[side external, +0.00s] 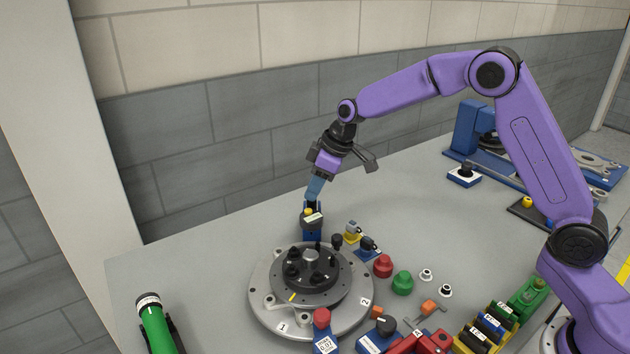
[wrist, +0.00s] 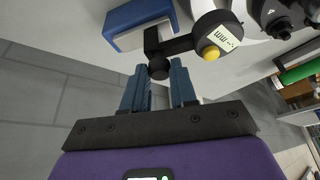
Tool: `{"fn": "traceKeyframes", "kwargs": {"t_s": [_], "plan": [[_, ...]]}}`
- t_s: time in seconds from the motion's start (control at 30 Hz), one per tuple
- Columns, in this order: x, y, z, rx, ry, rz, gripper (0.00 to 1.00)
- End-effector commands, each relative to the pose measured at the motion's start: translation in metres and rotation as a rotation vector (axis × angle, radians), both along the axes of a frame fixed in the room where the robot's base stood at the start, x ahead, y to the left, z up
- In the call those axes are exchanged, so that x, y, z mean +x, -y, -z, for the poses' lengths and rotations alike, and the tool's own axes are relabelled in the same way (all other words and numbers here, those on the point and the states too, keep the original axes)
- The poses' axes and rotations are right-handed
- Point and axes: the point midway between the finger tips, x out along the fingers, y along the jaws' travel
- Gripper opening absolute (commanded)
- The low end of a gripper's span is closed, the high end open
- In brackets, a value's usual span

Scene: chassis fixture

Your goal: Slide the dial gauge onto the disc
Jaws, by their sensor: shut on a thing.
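The dial gauge (side external: 312,218) has a dark round body, a pale display and a yellow button. It stands at the back edge of the disc, by a blue block (side external: 312,236). In the wrist view the gauge (wrist: 212,32) shows its display and a black arm ending in a round knob (wrist: 159,68). My gripper (side external: 312,199) reaches down from above; its blue fingers (wrist: 159,84) are on either side of the knob end and shut on the gauge. The grey disc (side external: 262,302) carries a black hub with several knobs. Contact between gauge and disc cannot be told.
Small yellow and blue parts (side external: 353,232), a red knob (side external: 383,266) and a green knob (side external: 402,282) lie right of the disc. A green cylinder (side external: 155,325) is at front left. Labelled blocks (side external: 488,325) stand at front right.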

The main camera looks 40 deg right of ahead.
Motion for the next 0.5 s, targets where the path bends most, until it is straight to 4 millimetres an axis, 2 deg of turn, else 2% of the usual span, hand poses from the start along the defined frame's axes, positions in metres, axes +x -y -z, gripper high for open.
{"fn": "traceKeyframes", "kwargs": {"t_s": [0.2, 0.5], "plan": [[-0.028, -0.02, -0.001, 0.001, -0.001, -0.003, 0.0], [-0.038, -0.027, -0.001, 0.002, -0.002, -0.002, 0.0]]}}
